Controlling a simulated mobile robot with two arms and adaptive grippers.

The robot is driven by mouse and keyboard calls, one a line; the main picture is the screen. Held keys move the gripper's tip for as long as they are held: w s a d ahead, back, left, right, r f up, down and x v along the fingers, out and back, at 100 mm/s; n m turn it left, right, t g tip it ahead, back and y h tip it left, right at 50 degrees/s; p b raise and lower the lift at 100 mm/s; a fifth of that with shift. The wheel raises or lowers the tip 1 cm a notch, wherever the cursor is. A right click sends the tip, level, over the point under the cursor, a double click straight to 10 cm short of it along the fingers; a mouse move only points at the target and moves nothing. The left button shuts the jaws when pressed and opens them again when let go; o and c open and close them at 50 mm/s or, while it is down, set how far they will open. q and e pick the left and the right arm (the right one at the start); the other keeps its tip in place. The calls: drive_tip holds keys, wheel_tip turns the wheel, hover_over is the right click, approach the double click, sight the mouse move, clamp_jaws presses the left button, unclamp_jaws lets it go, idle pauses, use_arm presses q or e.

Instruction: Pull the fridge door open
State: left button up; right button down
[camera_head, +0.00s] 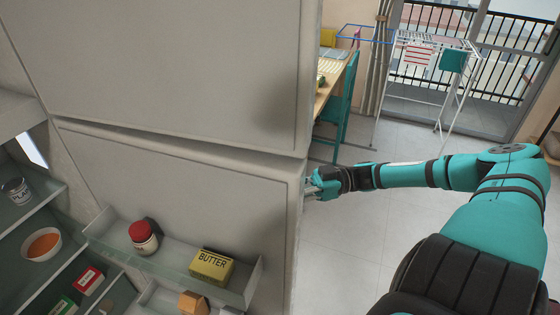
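The fridge door (190,175) stands open, its pale inner side facing me. Its door shelf holds a yellow butter pack (211,265) and a red-capped jar (143,237). My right gripper (309,188) is at the door's free edge, near its upper corner, with the arm reaching in from the right. The fingers are small and partly hidden by the edge, so I cannot tell whether they are closed on anything. My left gripper is not in view.
The fridge interior at the left has shelves with a bowl of orange food (42,244) and a can (17,190). A pale upper panel (170,65) is above the door. A teal chair (341,108), desk and drying rack (437,55) stand behind. The tiled floor (345,245) has free room.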

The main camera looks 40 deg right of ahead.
drive_tip(key=shift+s+d+f, duration=0.1)
drive_tip(key=shift+s+f, duration=0.05)
drive_tip(key=shift+f, duration=0.15)
drive_tip(key=c, duration=1.2)
unclamp_jaws()
drive_tip(key=shift+s+d+r, duration=0.2)
drive_tip(key=shift+s+d, duration=0.25)
drive_tip(key=shift+s, duration=0.05)
drive_tip(key=shift+c, duration=0.2)
drive_tip(key=v, duration=1.1)
drive_tip(key=shift+d, duration=0.3)
drive_tip(key=shift+s, duration=0.1)
